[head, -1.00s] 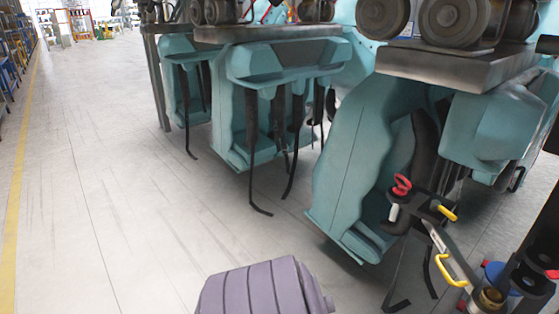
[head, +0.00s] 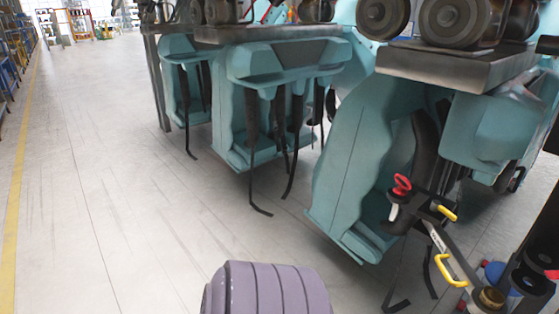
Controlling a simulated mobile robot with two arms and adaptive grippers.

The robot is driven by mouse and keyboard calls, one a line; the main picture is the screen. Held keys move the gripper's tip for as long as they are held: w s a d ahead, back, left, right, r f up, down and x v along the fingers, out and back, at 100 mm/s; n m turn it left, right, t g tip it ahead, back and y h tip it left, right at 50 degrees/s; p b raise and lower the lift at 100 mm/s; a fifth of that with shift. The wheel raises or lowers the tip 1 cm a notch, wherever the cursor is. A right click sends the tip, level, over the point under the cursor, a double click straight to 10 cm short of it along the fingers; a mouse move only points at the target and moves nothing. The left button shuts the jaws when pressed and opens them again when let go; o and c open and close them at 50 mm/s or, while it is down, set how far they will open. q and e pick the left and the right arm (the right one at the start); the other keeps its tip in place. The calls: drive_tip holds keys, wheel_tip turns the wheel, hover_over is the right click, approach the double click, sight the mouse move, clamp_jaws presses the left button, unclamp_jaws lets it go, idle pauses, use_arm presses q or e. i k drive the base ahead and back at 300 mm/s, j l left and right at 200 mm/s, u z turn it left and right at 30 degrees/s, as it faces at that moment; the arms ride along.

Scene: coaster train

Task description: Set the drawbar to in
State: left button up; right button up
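No part in view is plainly labelled as the drawbar. A dark bar (head: 450,253) with a yellow handle (head: 452,271) on its side slants down to a brass-coloured fitting (head: 490,298) at the lower right. At its upper end stands a red knob (head: 402,185) on a silver shaft (head: 394,212), with another yellow handle (head: 447,213) beside it. I cannot tell how far the knob is pulled or pushed. I cannot make out either gripper's fingers in the head view.
Teal coaster seats (head: 355,165) with black straps hang below dark platforms (head: 455,65) carrying wheels (head: 381,18). Black straps hang to the floor. The grey floor (head: 110,170) at left is clear, with a yellow line (head: 17,190) and shelving (head: 10,60) beyond.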

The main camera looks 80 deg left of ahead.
sight(469, 280)
drive_tip(key=u, duration=1.3)
